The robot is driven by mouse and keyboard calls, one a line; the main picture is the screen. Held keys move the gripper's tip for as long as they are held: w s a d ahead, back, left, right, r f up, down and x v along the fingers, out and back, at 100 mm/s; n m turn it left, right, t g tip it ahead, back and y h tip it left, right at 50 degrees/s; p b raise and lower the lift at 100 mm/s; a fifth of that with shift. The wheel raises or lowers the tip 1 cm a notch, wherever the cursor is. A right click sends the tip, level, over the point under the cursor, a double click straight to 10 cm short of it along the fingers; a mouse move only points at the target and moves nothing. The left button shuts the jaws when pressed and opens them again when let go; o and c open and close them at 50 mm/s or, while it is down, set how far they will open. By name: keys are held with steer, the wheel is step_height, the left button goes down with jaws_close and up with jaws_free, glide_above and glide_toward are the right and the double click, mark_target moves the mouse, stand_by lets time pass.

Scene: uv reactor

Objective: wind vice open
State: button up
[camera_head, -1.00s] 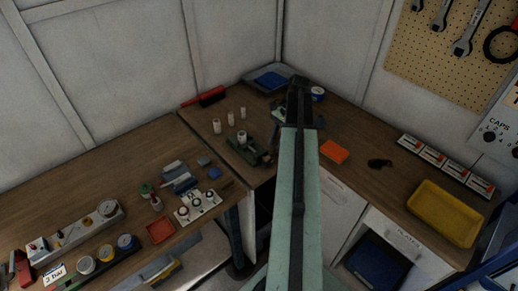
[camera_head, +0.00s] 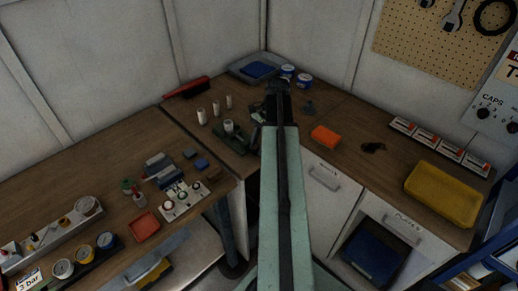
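A dark green device (camera_head: 234,142), which looks like the vice, sits on the wooden bench near the corner. A pale cylinder (camera_head: 228,126) stands at it; I cannot tell whether jaws hold it. My gripper (camera_head: 278,88) is at the far end of my pale green arm, which reaches up the middle of the picture. In the picture the gripper is right of and above the green device. A small greyish object (camera_head: 259,115) is partly hidden behind my arm. The gripper is dark and seen from behind, so its fingers cannot be made out.
Several pale cylinders (camera_head: 202,116) stand left of the device. A red-handled brush (camera_head: 187,88), a blue-lined tray (camera_head: 254,69) and tins (camera_head: 304,80) lie near the walls. An orange block (camera_head: 325,136) and yellow tray (camera_head: 443,194) are right.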

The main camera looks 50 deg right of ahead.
jaws_close()
steer(key=shift+s+a+r+h+p, duration=0.1)
steer(key=shift+a+r+h+p, duration=0.2)
steer(key=shift+p, duration=0.15)
steer(key=shift+a+h+p, duration=0.2)
steer(key=shift+h+p, duration=0.25)
steer(key=shift+h, duration=0.15)
steer(key=shift+a+f+h, duration=0.1)
steer(key=shift+f+h, duration=0.1)
steer(key=shift+h, duration=1.6)
jaws_free()
